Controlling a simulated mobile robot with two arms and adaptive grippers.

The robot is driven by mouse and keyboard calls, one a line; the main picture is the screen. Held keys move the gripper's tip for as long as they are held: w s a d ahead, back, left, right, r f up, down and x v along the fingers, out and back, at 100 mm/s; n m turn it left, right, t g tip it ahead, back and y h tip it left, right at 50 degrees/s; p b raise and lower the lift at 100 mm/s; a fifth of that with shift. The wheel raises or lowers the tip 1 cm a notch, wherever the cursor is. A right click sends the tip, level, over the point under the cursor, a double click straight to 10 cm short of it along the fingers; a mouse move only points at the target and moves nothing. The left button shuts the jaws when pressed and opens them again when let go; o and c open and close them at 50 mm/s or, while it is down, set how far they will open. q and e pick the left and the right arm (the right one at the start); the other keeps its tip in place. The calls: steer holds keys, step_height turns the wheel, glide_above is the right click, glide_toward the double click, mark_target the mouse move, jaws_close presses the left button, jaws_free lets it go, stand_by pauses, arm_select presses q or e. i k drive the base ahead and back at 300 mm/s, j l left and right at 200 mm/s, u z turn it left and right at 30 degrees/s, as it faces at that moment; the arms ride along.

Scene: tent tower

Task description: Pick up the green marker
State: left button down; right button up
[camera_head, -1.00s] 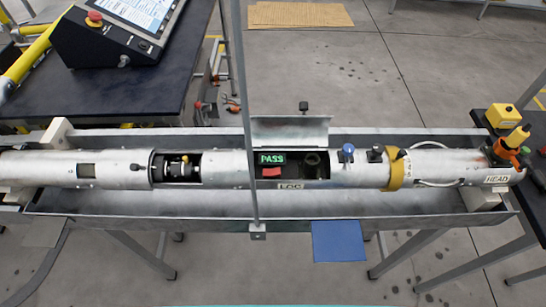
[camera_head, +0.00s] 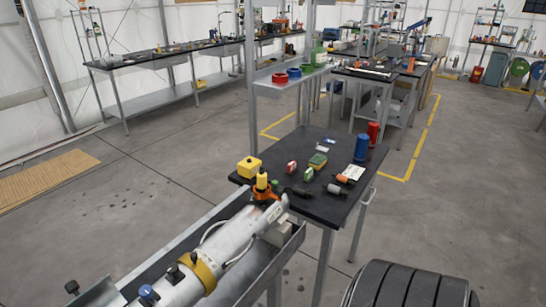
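No gripper of mine shows in the head view. A small green item (camera_head: 308,174) lies on the black side table (camera_head: 318,212), near a small red item (camera_head: 292,168). It may be the green marker, but it is too small to tell. A green and yellow block (camera_head: 318,160) lies just behind it. A yellow box (camera_head: 249,167) sits at the table's left corner.
A blue cylinder (camera_head: 361,148) and a red cylinder (camera_head: 374,133) stand on the table's right side. The metal tube (camera_head: 232,240) in its trough runs up to the table's front left. Open floor lies left and right. A black ribbed object is at bottom right.

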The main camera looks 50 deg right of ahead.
mark_target(308, 175)
steer(key=i+l+z, duration=0.1)
steer(key=z, duration=1.9)
steer(key=i+l+u, duration=0.15)
steer(key=u, duration=0.35)
steer(key=i+l+u, duration=0.1)
steer(key=l+u, duration=0.15)
steer(key=u, duration=0.25)
